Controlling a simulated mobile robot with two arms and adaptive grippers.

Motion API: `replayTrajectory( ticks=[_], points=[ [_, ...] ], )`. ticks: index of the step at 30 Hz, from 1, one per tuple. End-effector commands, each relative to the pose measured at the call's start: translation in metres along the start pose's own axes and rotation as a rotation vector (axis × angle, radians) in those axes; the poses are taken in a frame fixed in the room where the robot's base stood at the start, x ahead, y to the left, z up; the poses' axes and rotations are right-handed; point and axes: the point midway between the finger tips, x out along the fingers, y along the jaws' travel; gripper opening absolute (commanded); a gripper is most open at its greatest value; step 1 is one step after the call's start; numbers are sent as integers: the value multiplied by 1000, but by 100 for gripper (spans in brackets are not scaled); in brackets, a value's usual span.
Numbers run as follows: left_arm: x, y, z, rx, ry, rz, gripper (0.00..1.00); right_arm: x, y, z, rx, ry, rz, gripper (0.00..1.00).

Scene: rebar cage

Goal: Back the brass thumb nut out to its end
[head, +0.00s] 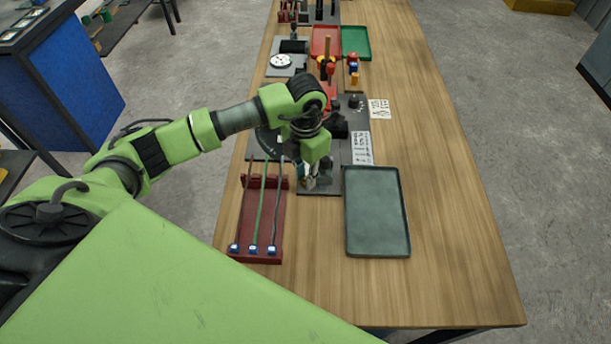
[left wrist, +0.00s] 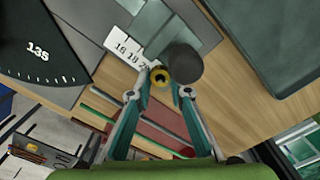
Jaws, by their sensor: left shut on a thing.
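The brass thumb nut (left wrist: 160,79) shows in the left wrist view as a small yellow ring with a dark centre. It sits between the tips of my left gripper (left wrist: 160,89), which is shut on it. A dark grey rounded knob or post (left wrist: 183,62) stands right beside it. In the head view my left gripper (head: 311,183) points down at the near end of a dark grey plate (head: 320,192). The nut itself cannot be made out there, as the gripper hides it. My right gripper is not in view.
A dark red rack (head: 257,258) with several rods lies left of the gripper. A grey-green tray (head: 377,250) lies to the right. Red (head: 317,54) and green (head: 362,53) trays stand at the far end. The right strip of the wooden table (head: 445,215) is clear.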

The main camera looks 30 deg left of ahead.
Motion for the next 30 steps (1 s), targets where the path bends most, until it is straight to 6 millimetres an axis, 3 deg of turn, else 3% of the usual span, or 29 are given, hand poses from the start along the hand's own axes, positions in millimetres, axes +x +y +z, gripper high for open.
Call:
replayTrajectory(
  ticks=[14,15,16,26,30],
  points=[
    [-1,1,1,-13,-2,2,0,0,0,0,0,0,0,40],
    [-1,1,0,-13,-1,2,29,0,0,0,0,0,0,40],
    [-1,1,0,-13,-1,2,35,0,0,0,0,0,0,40],
    [-1,0,0,-12,-1,0,35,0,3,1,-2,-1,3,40],
    [-11,0,1,-11,-3,0,35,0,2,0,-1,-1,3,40]
  ],
)
